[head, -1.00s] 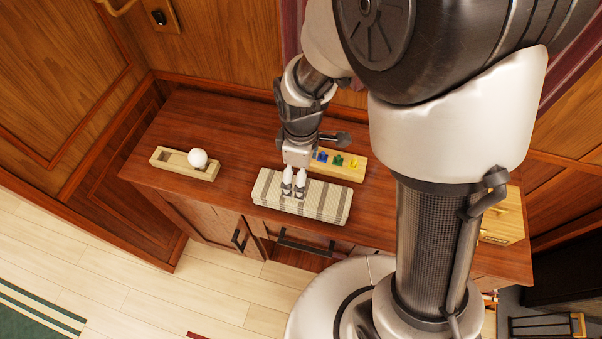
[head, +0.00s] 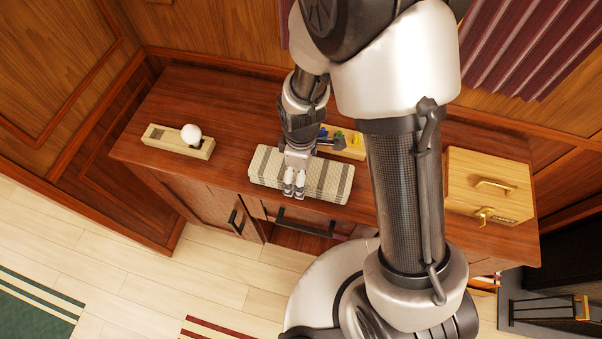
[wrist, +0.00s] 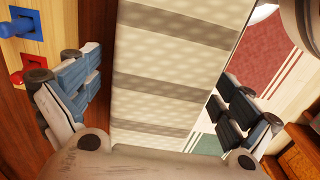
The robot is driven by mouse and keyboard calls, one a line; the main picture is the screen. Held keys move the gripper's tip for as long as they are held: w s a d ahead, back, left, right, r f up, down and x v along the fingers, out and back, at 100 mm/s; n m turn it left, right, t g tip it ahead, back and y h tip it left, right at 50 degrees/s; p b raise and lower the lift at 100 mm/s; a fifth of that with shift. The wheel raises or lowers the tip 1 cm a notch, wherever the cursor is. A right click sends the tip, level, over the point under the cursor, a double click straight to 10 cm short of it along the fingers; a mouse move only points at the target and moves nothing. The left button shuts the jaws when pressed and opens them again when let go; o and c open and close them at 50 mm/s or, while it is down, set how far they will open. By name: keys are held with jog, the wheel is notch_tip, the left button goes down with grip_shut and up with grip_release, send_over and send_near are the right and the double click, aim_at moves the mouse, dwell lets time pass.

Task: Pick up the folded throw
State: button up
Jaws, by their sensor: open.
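The folded throw (head: 328,180), cream with grey-brown stripes, lies flat on the wooden cabinet top near its front edge. My gripper (head: 294,187) is over the left-middle part of the throw, its fingertips near the throw's front edge. In the wrist view the throw (wrist: 165,75) fills the space between my two spread fingers. One finger shows beyond its left long edge and the other beyond its right long edge, above the floor. The gripper is open and holds nothing. Whether the fingertips touch the throw or reach below its top cannot be told.
A wooden holder (head: 165,141) with a white ball (head: 191,133) stands left. A board with coloured pegs (head: 350,150) is close behind the throw, partly hidden by my arm. A wooden box (head: 490,187) with handles stands right. Bare cabinet top (head: 225,105) lies at the back left.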

jog(key=shift+r, duration=0.1)
jog(key=shift+c, duration=0.5)
jog(key=c, duration=1.4)
jog(key=shift+c, duration=0.2)
